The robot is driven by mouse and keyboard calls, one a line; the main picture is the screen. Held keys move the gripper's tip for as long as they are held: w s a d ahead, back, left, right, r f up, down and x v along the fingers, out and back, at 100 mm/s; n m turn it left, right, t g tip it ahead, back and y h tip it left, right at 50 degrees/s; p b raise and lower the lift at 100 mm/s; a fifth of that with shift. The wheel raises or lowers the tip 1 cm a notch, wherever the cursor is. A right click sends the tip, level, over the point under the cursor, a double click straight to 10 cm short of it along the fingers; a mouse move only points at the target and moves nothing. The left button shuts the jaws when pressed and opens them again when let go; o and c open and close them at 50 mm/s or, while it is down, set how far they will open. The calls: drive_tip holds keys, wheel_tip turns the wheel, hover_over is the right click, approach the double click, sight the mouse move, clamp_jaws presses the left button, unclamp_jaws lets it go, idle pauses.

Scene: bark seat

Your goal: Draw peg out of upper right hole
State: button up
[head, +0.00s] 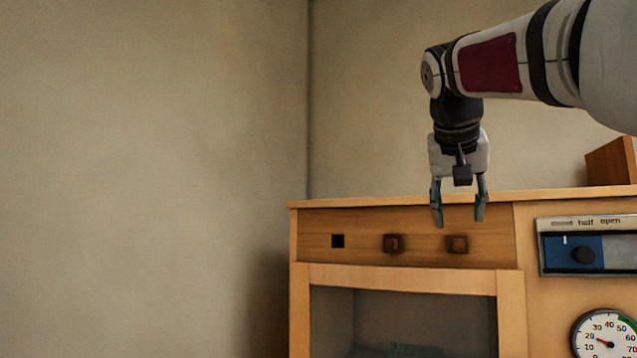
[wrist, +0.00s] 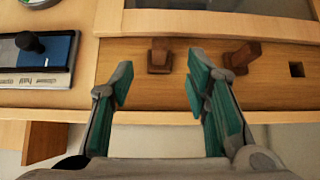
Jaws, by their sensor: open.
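A wooden panel (head: 425,236) along the top front of a cabinet has a dark square hole (head: 338,241) at the left and two brown square-headed pegs to its right. The right peg (head: 457,244) is in the panel, and so is the middle peg (head: 393,243). My gripper (head: 459,217) points down, open and empty, just above the right peg in the head view. In the wrist view, turned about, the right peg (wrist: 160,56) lies ahead between the open green fingers (wrist: 160,82). The middle peg (wrist: 242,57) shows beyond the right finger, with the empty hole (wrist: 296,69) further right.
A glazed door (head: 400,320) is below the panel. To the right are a blue panel with a black knob (head: 583,255) and a round dial (head: 608,340). A brown box (head: 612,162) stands on the cabinet top. Left of the cabinet is clear.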

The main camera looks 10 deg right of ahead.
sight(459, 245)
drive_tip(key=shift+w+r+b+x, duration=0.15)
drive_tip(key=shift+b+x, duration=1.3)
drive_tip(key=shift+x, duration=1.1)
drive_tip(key=shift+w+r+b+x, duration=0.1)
drive_tip(key=shift+b+x, duration=1.35)
drive_tip(key=shift+x, duration=1.05)
drive_tip(key=shift+d, duration=0.1)
clamp_jaws()
drive_tip(key=shift+s, duration=0.1)
drive_tip(key=shift+s+a+b, duration=0.1)
drive_tip(key=shift+s+a, duration=0.55)
drive_tip(key=shift+s, duration=0.35)
drive_tip(key=shift+s+a+b, duration=0.15)
drive_tip(key=shift+s+a, duration=0.55)
drive_tip(key=shift+s, duration=0.35)
drive_tip(key=shift+s+a+b, duration=0.1)
drive_tip(key=shift+s+a, duration=0.55)
drive_tip(key=shift+s, duration=0.35)
drive_tip(key=shift+s+a, duration=0.9)
drive_tip(key=shift+s, duration=0.2)
